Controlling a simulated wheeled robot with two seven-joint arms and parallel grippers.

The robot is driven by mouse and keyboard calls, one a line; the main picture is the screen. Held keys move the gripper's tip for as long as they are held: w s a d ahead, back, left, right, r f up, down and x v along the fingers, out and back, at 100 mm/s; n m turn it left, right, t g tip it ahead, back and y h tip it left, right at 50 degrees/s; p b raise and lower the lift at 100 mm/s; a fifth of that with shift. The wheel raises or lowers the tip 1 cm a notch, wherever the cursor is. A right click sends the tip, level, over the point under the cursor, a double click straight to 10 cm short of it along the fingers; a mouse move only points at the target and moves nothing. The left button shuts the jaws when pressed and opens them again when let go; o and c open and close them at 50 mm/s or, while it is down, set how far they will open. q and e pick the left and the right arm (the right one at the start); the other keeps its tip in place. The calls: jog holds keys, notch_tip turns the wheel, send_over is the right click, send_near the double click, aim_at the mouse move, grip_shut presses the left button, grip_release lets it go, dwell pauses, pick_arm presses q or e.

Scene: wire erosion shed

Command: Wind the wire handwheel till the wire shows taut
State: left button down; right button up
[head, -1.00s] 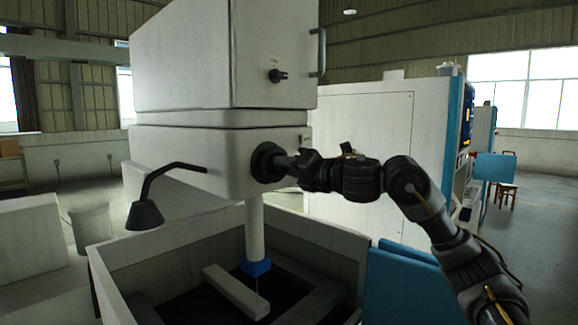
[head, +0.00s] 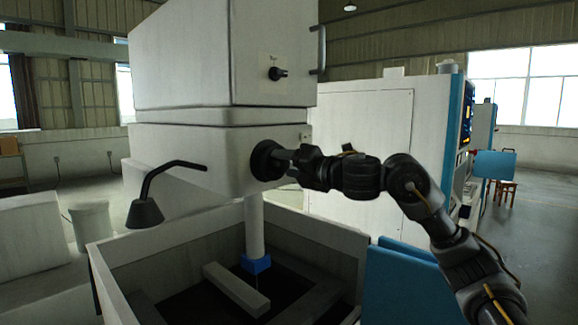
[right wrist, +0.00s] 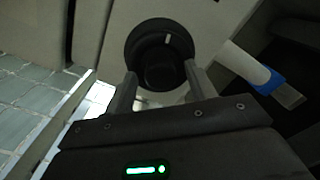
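The wire handwheel (head: 264,160) is a round black wheel with a protruding hub on the right side of the machine's pale head. It also shows in the right wrist view (right wrist: 160,55), with a short pale mark on its rim. My right gripper (head: 287,164) is at the wheel from the right. In the right wrist view its two fingers (right wrist: 160,76) stand spread on either side of the hub, apparently with thin gaps. The thin wire (head: 256,275) hangs below the blue-tipped column (head: 256,264); its tautness is too small to tell. My left gripper is not in view.
A small black knob (head: 278,74) and a grab handle (head: 321,50) are above the wheel. A black lamp (head: 146,210) hangs at left. Below is an open tank (head: 170,258) with a pale bar (head: 236,290) inside. Blue panels (head: 405,285) stand at right, below my arm.

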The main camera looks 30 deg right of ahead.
jog(key=shift+s, duration=0.1)
jog(key=shift+s+d, duration=0.1)
jog(key=shift+s, duration=0.15)
jog(key=b+v, duration=0.3)
jog(key=v, duration=0.7)
jog(key=shift+b, duration=0.35)
